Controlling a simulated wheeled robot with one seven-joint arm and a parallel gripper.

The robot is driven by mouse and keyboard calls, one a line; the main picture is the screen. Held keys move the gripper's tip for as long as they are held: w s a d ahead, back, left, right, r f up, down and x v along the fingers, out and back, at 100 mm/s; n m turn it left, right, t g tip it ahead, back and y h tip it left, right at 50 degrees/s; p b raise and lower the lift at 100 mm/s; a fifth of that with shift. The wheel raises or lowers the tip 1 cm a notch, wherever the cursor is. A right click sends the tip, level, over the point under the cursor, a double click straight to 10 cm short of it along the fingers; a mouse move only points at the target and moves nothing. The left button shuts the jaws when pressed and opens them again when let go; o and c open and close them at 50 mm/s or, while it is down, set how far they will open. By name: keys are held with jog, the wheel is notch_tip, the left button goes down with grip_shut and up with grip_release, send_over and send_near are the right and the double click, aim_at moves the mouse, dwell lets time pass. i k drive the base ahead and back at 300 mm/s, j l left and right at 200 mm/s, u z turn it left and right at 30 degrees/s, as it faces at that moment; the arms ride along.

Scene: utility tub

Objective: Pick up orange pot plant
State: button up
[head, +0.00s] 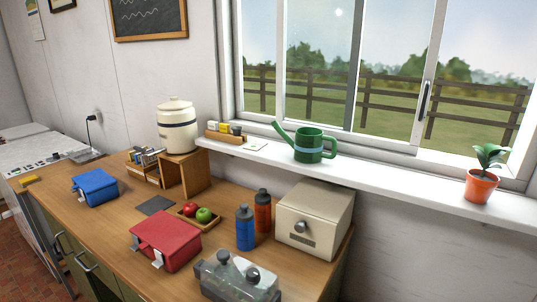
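The orange pot plant (482,184) stands upright on the white window sill at the right of the head view. It is a small orange pot with a few broad green leaves above it. Nothing touches it, and the window frame is close behind it. At the bottom of the head view, a grey, partly clear device with dark round knobs (238,277) sits at the counter's front; I cannot tell whether it is part of me. My gripper is not clearly in view.
A green watering can (314,146) stands left on the sill (400,186). Below, the wooden counter (110,222) holds a cream box (313,222), blue bottle (245,230), red bottle (263,212), red case (166,238), blue case (95,186) and fruit tray. The sill between can and plant is clear.

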aim_at(480, 185)
jog(key=z, duration=1.3)
